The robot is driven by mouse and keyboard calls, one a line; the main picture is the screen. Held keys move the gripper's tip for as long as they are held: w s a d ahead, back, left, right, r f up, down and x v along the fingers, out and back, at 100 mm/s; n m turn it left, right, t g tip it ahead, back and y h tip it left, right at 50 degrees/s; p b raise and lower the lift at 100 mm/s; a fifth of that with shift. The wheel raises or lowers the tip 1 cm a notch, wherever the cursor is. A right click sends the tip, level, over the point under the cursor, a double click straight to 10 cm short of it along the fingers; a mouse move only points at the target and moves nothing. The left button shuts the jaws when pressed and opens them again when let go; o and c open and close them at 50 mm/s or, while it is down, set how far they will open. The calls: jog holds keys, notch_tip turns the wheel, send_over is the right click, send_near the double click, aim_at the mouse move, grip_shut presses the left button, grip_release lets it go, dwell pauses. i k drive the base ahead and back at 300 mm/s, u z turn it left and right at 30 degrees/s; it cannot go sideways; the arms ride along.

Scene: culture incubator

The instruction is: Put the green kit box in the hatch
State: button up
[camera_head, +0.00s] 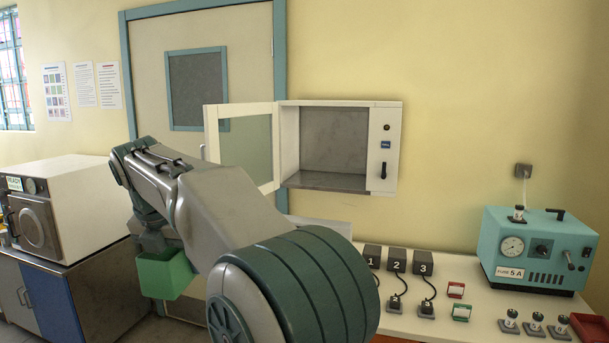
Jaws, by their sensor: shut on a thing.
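The green kit box (165,275) hangs below the end of my arm at the left of the bench. My gripper (156,243) is shut on its top, and the fingertips are mostly hidden. The hatch (335,140) is a white wall cabinet with an empty grey interior at the upper middle. Its glass-paned door (243,145) stands open, swung out to the left. The box is apart from the hatch, lower and to its left.
The bench (447,338) holds black numbered blocks (397,260), small red and green items, and a teal device (536,250). A white oven-like machine (62,207) stands on a cabinet at left. My arm hides part of the bench.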

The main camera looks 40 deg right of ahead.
aim_at(335, 180)
jog(key=z, duration=0.4)
jog(key=i, duration=1.4)
jog(key=z, duration=1.05)
jog(key=i, duration=0.6)
jog(key=z, duration=0.3)
